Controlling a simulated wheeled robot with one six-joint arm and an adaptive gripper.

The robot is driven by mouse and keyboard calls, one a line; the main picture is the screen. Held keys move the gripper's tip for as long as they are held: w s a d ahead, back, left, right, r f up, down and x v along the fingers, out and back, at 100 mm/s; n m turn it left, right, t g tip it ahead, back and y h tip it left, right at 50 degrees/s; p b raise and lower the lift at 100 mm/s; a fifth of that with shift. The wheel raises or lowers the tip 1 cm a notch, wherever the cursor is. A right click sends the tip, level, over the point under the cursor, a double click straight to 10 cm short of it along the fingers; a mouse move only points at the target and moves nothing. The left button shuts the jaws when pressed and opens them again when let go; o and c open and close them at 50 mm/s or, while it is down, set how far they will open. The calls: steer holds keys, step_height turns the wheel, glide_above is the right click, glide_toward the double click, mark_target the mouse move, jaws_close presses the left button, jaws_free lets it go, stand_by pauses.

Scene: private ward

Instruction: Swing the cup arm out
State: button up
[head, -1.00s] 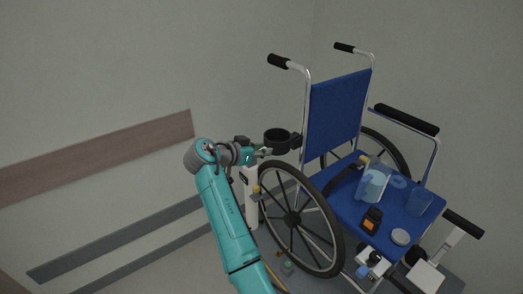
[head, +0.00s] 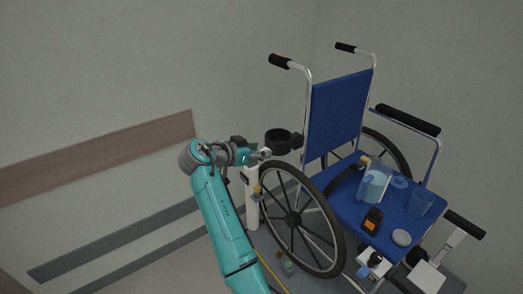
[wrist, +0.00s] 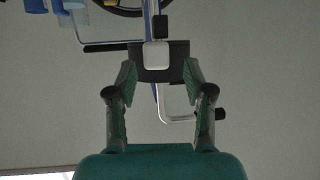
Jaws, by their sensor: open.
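The cup arm is a black ring holder (head: 279,142) on a short black bracket (head: 298,139), fixed to the left back post of the blue wheelchair (head: 338,112). The ring sits out to the left of the post, above the near wheel. My gripper (head: 264,154) is beside the ring's lower left side. In the wrist view my gripper (wrist: 160,74) is open, one finger on each side. A black part (wrist: 180,62) with a pale square face, apparently the cup holder, shows between or just beyond the fingertips. I cannot tell whether they touch it.
On the blue seat stand a jug (head: 376,182), a clear blue cup (head: 419,203), a black-and-orange item (head: 372,220) and a white disc (head: 402,237). The large near wheel (head: 294,220) is below my gripper. A wall with rails (head: 100,157) is behind and left.

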steer(key=v, duration=1)
steer(key=shift+a, duration=0.15)
steer(key=shift+s, duration=0.1)
